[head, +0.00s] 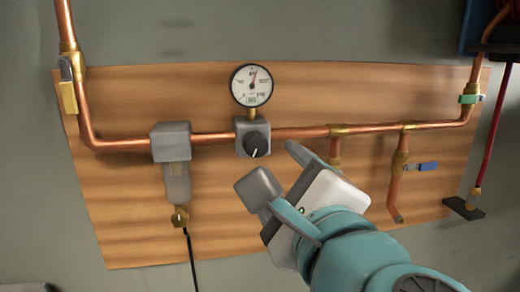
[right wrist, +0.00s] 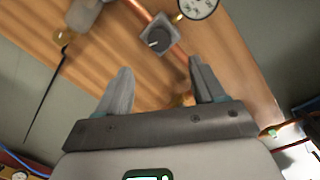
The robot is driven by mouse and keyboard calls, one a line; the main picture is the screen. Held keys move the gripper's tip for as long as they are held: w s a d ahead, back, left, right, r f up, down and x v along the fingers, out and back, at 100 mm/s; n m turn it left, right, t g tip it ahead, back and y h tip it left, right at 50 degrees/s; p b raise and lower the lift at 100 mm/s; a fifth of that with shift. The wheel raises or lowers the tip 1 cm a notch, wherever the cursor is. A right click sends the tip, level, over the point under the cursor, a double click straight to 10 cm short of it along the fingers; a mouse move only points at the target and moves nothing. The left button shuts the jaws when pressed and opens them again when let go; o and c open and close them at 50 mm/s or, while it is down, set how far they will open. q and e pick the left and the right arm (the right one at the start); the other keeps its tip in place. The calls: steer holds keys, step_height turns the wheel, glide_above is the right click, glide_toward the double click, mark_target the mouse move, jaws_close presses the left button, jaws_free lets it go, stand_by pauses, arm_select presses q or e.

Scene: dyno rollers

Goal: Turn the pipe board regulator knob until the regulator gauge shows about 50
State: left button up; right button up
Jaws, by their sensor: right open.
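The regulator knob (head: 255,144) is black with a white mark and sits on the front of a grey regulator block (head: 240,124) on the copper pipe. The round white regulator gauge (head: 252,86) stands just above it; its needle points up, slightly right, and its numbers are too small to read surely. In the right wrist view the knob (right wrist: 158,40) lies beyond the fingers, with the gauge (right wrist: 197,5) partly cut off at the top. My right gripper (head: 276,168) is open and empty, below and in front of the knob, apart from it. My left gripper is not in view.
The wooden pipe board (head: 300,95) hangs on a grey wall. A grey filter (head: 172,160) is left of the regulator. A red hose (head: 492,125) hangs at far right.

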mark_target(258, 147)
steer(key=x, duration=1)
steer(key=shift+w+a, duration=0.15)
steer(key=shift+w, duration=0.05)
steer(key=shift+p, duration=0.3)
steer(key=c, duration=1.1)
